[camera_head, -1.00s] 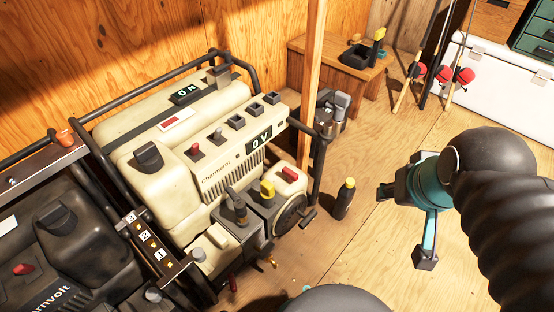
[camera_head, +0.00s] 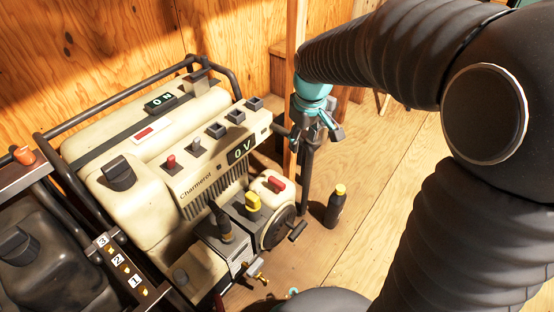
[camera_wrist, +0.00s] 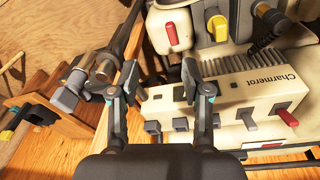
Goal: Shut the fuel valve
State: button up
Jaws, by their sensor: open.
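No label shows which control is the fuel valve. In the wrist view the red lever (camera_wrist: 172,34) and the yellow knob (camera_wrist: 218,28) are beyond the fingers. My gripper (camera_head: 318,128) is open and empty, above and beyond the generator's right end, apart from both controls. In the wrist view its fingers (camera_wrist: 160,82) straddle the picture of the panel's end.
A wooden post (camera_head: 296,60) stands close behind my gripper. A dark bottle with a yellow cap (camera_head: 335,205) stands on the floor at right. A black machine (camera_head: 40,260) is at left. Small brass fittings (camera_head: 262,277) stick out low in front.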

aim_at(277, 181)
jog(key=w+a+f+n+g+b, duration=0.1)
jog(key=w+a+f+n, duration=0.15)
jog(key=f, duration=0.35)
jog(key=w+a+f+n+g, duration=0.1)
jog(key=w+a+f, duration=0.3)
jog(key=f, duration=0.2)
notch_tip(277, 181, down, 14)
jog(key=shift+f+b, duration=0.15)
jog(key=shift+b, duration=1.1)
grip_shut()
